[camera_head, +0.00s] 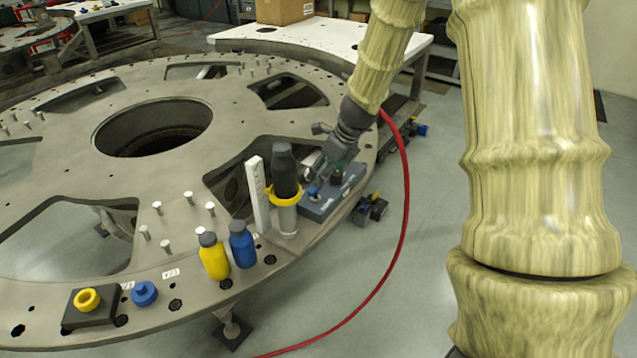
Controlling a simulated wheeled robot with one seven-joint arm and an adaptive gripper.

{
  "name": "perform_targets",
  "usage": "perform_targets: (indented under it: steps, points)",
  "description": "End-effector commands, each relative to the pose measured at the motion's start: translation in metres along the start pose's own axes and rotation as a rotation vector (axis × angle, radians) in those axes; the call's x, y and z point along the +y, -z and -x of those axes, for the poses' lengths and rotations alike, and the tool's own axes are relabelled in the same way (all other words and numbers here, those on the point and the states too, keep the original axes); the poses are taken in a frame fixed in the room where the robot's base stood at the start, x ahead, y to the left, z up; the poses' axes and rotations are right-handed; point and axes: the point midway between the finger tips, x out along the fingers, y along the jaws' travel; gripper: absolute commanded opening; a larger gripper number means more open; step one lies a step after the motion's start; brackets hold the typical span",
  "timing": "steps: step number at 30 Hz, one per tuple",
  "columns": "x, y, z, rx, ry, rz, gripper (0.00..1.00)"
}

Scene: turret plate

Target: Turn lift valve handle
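A grey-blue block (320,208) with small fittings on top sits near the right edge of the round turret plate (110,190). It looks like the valve unit, but I cannot make out a handle for certain. A small blue fitting (313,191) is on its left part and a dark knob (337,176) on its right part. My gripper (312,172) reaches down from the upper right, with its fingers just above or at the block. The fingers are small and partly overlapped, so their opening and any contact are unclear.
A black-topped cylinder in a yellow ring (284,195) and a white upright bar (257,195) stand close left of the block. Yellow (213,258) and blue (242,245) bottles stand nearer the front. A red hose (404,200) curves past the plate's right side.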

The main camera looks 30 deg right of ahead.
Motion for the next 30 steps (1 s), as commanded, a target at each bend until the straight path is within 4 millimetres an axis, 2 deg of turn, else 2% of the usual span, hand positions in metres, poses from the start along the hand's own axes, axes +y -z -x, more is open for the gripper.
perform_targets:
  steps: [9,15,28,29,30]
  points:
    - [0.000,0.001,-0.045,0.002,0.000,0.000,0.77]
    - [0.000,0.001,-0.062,0.001,0.000,0.000,0.77]
    - [-0.001,0.001,-0.069,0.000,0.002,0.001,0.77]
    - [-0.001,0.001,-0.069,0.000,0.002,0.001,0.75]
    - [-0.001,0.001,-0.069,0.000,0.002,0.001,0.68]
